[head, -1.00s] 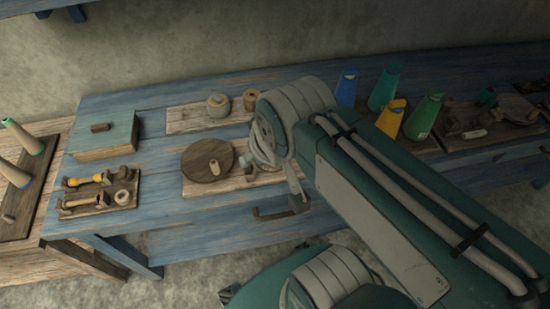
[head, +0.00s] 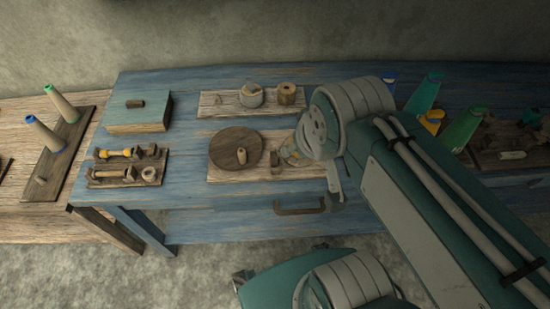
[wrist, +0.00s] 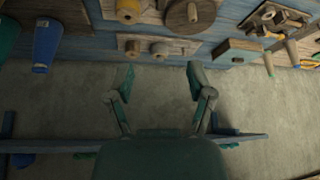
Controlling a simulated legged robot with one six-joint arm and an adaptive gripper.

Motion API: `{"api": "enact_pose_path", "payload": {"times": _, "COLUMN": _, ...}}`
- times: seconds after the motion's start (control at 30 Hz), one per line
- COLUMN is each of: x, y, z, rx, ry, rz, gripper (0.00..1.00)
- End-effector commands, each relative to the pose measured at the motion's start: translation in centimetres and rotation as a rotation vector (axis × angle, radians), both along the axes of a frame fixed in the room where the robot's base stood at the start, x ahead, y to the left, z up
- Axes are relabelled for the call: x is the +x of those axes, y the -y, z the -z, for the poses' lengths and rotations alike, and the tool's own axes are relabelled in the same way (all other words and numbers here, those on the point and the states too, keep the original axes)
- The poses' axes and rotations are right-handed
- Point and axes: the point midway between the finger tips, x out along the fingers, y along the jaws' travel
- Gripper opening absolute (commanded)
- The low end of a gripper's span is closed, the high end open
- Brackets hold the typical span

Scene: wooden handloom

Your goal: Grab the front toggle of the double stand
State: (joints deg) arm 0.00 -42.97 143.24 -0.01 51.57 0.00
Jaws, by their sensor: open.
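A dark board (head: 72,142) carrying two upright cones stands on the pale wooden table at the left of the head view; I take it for the double stand. One cone is beige with a blue end (head: 45,134), the other beige with a green end (head: 62,102).
The blue table (head: 185,195) holds a box (head: 138,112), a tool board (head: 127,168), a round disc (head: 235,149) and a board with two spools (head: 228,104). A handle (head: 300,210) juts from the table's front.

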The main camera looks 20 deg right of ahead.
Motion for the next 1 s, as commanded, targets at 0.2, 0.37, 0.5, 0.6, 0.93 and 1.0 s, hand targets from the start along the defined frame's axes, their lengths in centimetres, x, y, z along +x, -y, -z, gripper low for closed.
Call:
{"api": "enact_pose_path", "payload": {"times": 0.2, "x": 1.1, "y": 0.0, "z": 0.4, "rx": 0.053, "ry": -0.036, "rz": 0.103, "gripper": 1.00}}
{"api": "enact_pose_path", "payload": {"times": 0.37, "x": 3.9, "y": 0.0, "z": 1.8, "rx": 0.180, "ry": -0.125, "rz": 0.393, "gripper": 1.00}}
{"api": "enact_pose_path", "payload": {"times": 0.5, "x": 6.5, "y": 0.0, "z": 3.6, "rx": 0.278, "ry": -0.199, "rz": 0.679, "gripper": 1.00}}
{"api": "enact_pose_path", "payload": {"times": 0.6, "x": 8.3, "y": 0.0, "z": 5.1, "rx": 0.334, "ry": -0.245, "rz": 0.889, "gripper": 1.00}}
{"api": "enact_pose_path", "payload": {"times": 0.93, "x": 13.2, "y": 0.0, "z": 11.5, "rx": 0.434, "ry": -0.343, "rz": 1.573, "gripper": 1.00}}
{"api": "enact_pose_path", "payload": {"times": 1.0, "x": 13.8, "y": -0.1, "z": 12.5, "rx": 0.441, "ry": -0.347, "rz": 1.675, "gripper": 1.00}}
